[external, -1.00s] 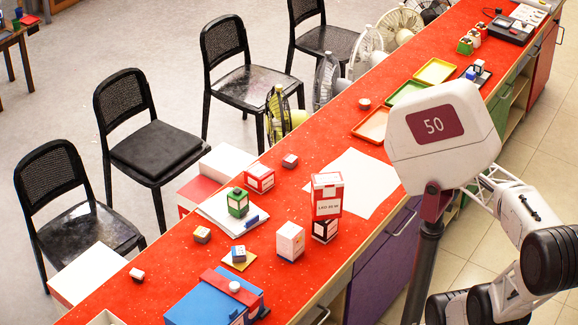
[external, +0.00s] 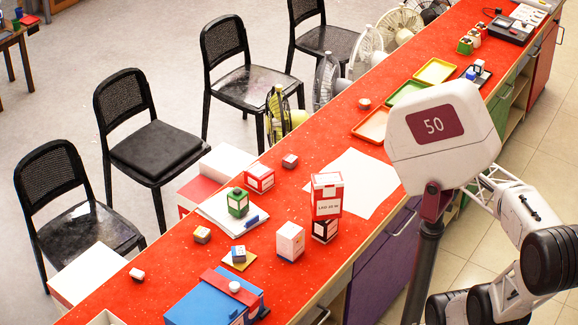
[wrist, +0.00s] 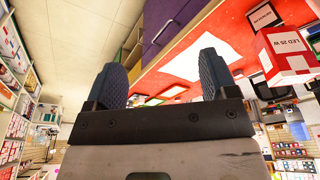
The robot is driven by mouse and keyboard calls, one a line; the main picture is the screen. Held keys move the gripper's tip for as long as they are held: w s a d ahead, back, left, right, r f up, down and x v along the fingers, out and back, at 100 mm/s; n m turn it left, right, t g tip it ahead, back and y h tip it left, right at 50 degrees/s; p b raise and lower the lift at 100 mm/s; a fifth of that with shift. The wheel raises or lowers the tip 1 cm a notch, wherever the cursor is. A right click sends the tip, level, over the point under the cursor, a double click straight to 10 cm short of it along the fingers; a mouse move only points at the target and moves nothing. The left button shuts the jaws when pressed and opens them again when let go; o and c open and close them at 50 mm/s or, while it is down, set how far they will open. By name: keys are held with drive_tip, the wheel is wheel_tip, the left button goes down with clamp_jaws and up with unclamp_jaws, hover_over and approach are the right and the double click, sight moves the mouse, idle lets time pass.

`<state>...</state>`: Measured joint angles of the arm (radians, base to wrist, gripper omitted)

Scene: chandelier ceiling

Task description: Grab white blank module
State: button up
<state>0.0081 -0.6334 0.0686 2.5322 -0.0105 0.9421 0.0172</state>
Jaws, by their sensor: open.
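A plain white upright block (external: 290,241), which may be the white blank module, stands on the red counter (external: 330,262) near its front edge. A small white piece (external: 137,274) lies at the counter's far left end; I cannot tell which one is the module. My gripper (wrist: 162,78) shows in the wrist view with its two dark fingers wide apart and nothing between them. It is off the counter's front side, facing the purple cabinet (wrist: 168,22). In the external view my gripper cannot be made out.
A red-and-white LED box (external: 327,196) sits on a dark box (external: 325,230), right of the white block. A green box (external: 237,203), a blue case (external: 205,300) and small modules are nearby. A white sheet (external: 352,183) and colored trays (external: 435,71) lie farther along the counter.

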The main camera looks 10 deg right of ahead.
drive_tip(key=w+a+g+y, duration=0.1)
drive_tip(key=w+a, duration=0.6)
drive_tip(key=a, duration=0.3)
drive_tip(key=w+a+m+g+y, duration=0.1)
drive_tip(key=w+a+g+y, duration=0.1)
drive_tip(key=w+a, duration=0.5)
drive_tip(key=w+a+m+g+y, duration=0.1)
drive_tip(key=w+a, duration=0.6)
drive_tip(key=a, duration=0.6)
drive_tip(key=shift+w+r+g+y, duration=0.25)
drive_tip(key=shift+r+g+y, duration=0.15)
drive_tip(key=w+a+f+g+y, duration=0.1)
drive_tip(key=w+a+f+g, duration=0.15)
drive_tip(key=a, duration=0.95)
drive_tip(key=m+g+y, duration=0.2)
drive_tip(key=m+g, duration=0.2)
drive_tip(key=g, duration=0.3)
approach(137, 273)
drive_tip(key=x, duration=0.3)
drive_tip(key=shift+s+a+t, duration=0.25)
drive_tip(key=shift+s, duration=0.1)
drive_tip(key=shift+s+a+f, duration=0.1)
drive_tip(key=shift+a, duration=0.1)
